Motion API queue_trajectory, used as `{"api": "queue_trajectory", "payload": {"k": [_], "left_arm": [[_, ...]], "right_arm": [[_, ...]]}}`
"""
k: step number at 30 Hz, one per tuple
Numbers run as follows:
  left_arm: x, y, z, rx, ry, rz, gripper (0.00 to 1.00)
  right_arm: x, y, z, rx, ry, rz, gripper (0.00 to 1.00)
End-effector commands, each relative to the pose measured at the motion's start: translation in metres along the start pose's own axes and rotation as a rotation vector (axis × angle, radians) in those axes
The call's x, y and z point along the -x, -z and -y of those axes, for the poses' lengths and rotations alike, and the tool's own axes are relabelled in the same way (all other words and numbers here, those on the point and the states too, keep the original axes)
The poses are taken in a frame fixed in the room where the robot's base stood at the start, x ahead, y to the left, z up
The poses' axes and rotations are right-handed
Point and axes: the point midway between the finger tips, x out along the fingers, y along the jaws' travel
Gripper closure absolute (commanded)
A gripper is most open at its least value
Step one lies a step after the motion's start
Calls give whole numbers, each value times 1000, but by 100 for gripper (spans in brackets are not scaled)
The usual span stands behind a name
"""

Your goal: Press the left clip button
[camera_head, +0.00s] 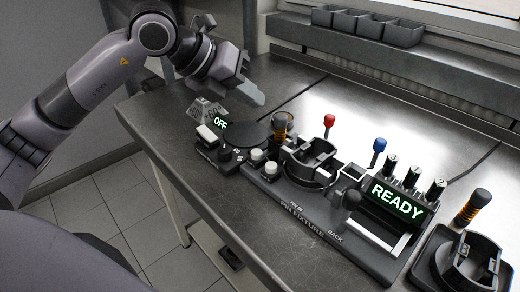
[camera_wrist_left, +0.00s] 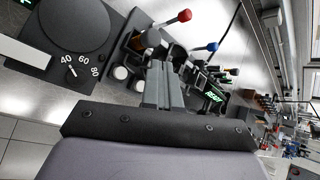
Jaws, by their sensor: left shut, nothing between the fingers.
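The pin fixture (camera_head: 300,212) stands on the bench, with two pale round buttons (camera_head: 257,155) (camera_head: 271,168) at its left end. I cannot read which is the left clip button. The buttons also show in the left wrist view (camera_wrist_left: 121,72), beyond and left of the fingers. My left gripper (camera_head: 256,97) is shut and empty, raised above the back left part of the bench, apart from the buttons. Its fingers also show in the left wrist view (camera_wrist_left: 163,84). My right gripper is not in view.
A heater-like unit with a dark round plate (camera_head: 251,134) and an OFF display stands left of the fixture. Red (camera_head: 328,121) and blue (camera_head: 379,145) knobs rise behind the fixture. A READY display (camera_head: 397,201) sits at its right. Grey bins (camera_head: 366,26) line the back.

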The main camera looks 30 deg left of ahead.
Motion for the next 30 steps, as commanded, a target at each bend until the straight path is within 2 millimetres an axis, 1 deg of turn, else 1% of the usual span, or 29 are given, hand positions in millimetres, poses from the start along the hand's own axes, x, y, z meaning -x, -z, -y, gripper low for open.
{"api": "queue_trajectory", "payload": {"k": [5, 11, 19, 24, 30], "left_arm": [[-2, 1, -1, 0, 1, -1, 100], [-11, 8, -8, 0, 1, -2, 100], [-36, 26, -26, 0, 0, -1, 100], [-53, 38, -38, 0, 1, -1, 100], [-62, 45, -45, 0, 2, 0, 100]], "right_arm": [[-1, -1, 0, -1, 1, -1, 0], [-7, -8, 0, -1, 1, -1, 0], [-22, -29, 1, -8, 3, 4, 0], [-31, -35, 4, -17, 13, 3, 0], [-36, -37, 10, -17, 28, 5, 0]]}}
